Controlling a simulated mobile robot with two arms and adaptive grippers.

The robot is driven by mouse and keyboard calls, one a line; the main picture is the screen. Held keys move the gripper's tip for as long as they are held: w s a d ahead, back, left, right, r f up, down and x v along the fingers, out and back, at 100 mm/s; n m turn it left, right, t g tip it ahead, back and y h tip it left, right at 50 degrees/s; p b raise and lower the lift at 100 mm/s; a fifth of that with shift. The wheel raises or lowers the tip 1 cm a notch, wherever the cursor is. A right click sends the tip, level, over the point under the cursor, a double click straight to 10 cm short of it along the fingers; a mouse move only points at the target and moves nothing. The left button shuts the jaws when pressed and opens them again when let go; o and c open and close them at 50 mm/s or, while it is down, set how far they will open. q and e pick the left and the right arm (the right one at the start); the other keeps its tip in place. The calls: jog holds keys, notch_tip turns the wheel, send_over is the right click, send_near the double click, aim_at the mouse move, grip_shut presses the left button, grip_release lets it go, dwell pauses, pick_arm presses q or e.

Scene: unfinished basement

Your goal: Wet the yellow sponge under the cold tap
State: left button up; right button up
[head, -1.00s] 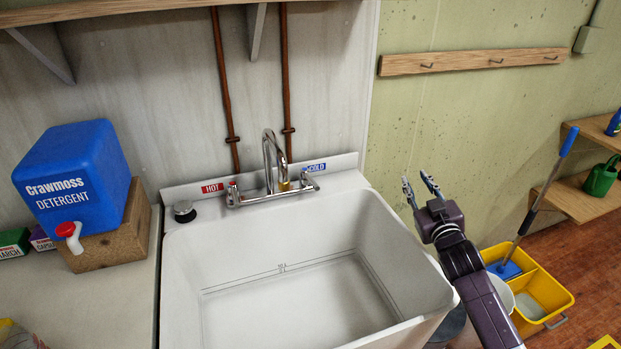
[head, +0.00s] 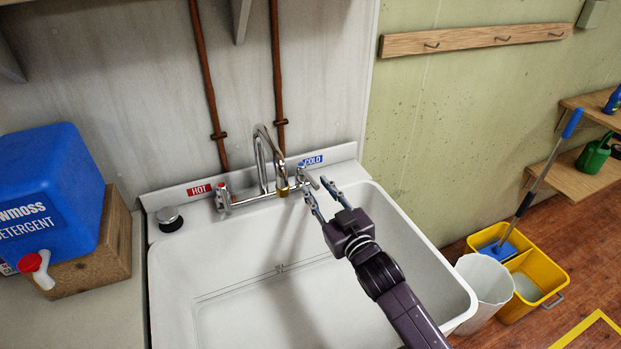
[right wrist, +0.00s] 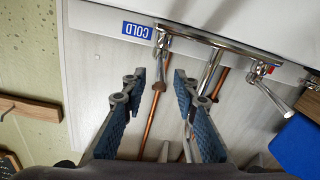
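The chrome tap (head: 262,160) stands at the back of the white utility sink (head: 172,290), its spout ending in a brass-coloured tip. The cold handle (head: 309,178) is at the right, under the blue COLD label (head: 312,160); the label also shows in the right wrist view (right wrist: 138,30). My right gripper (head: 317,187) is open over the sink's back right, its fingertips close to the cold handle. In the right wrist view, the open fingers (right wrist: 158,83) have nothing gripped between them. I cannot tell whether they touch the handle. The yellow sponge and my left gripper are not in view.
A red HOT label (head: 199,190) marks the left handle. A round dark-and-silver stopper (head: 170,218) sits on the sink's left ledge. A blue detergent container (head: 50,190) stands on a wooden block (head: 95,262) at left. A yellow mop bucket (head: 540,272) and white bin (head: 484,285) stand at right.

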aim_at(304, 170)
jog(key=shift+x, duration=2.15)
grip_shut()
